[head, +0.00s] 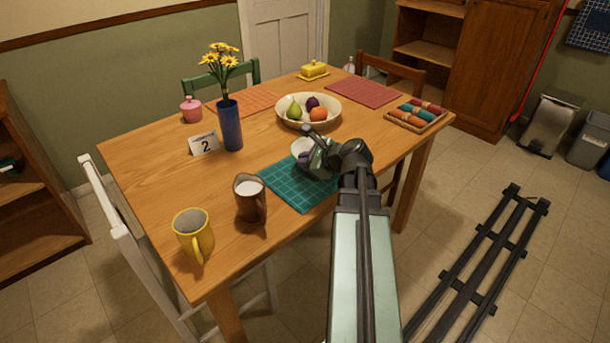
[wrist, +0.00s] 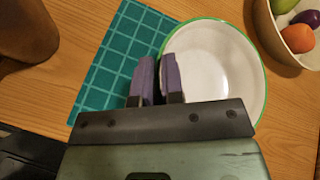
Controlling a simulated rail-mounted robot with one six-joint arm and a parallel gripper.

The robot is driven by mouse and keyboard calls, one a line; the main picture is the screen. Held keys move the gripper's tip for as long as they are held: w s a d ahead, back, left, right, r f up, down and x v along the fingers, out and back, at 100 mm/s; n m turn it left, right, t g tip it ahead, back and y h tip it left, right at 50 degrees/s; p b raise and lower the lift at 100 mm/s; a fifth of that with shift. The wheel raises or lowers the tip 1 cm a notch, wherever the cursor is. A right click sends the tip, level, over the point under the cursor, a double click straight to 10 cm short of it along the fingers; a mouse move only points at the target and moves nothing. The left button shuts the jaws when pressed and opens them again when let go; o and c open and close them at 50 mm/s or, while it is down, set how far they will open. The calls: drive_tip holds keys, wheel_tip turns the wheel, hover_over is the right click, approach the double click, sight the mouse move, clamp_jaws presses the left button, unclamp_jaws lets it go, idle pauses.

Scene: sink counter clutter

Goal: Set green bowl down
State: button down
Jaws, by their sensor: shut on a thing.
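The green bowl has a white inside and a green rim. It shows in the wrist view (wrist: 215,65), and in the head view its white inside (head: 302,146) is partly hidden by my gripper (head: 307,160). In the wrist view, the purple fingers of my gripper (wrist: 158,68) are shut on the bowl's left rim. The bowl overlaps the right part of the green checked placemat (head: 287,192), which also shows in the wrist view (wrist: 112,65). I cannot tell whether its base touches the mat or the table.
A fruit bowl (head: 284,113) stands close behind. A brown mug (head: 250,205) and a yellow mug (head: 193,239) stand at the left front. A blue vase (head: 231,128) and a number card (head: 204,143) stand behind the mat. A tray of rolls (head: 400,121) lies right.

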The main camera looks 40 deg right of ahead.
drive_tip(key=shift+f, duration=0.85)
drive_tip(key=shift+r, duration=0.25)
drive_tip(key=shift+f, duration=0.25)
drive_tip(key=c, duration=1.2)
unclamp_jaws()
drive_tip(key=shift+r, duration=0.1)
drive_tip(key=shift+c, duration=0.2)
drive_tip(key=shift+r, duration=0.25)
drive_tip(key=p+v, duration=0.6)
drive_tip(key=v, duration=0.6)
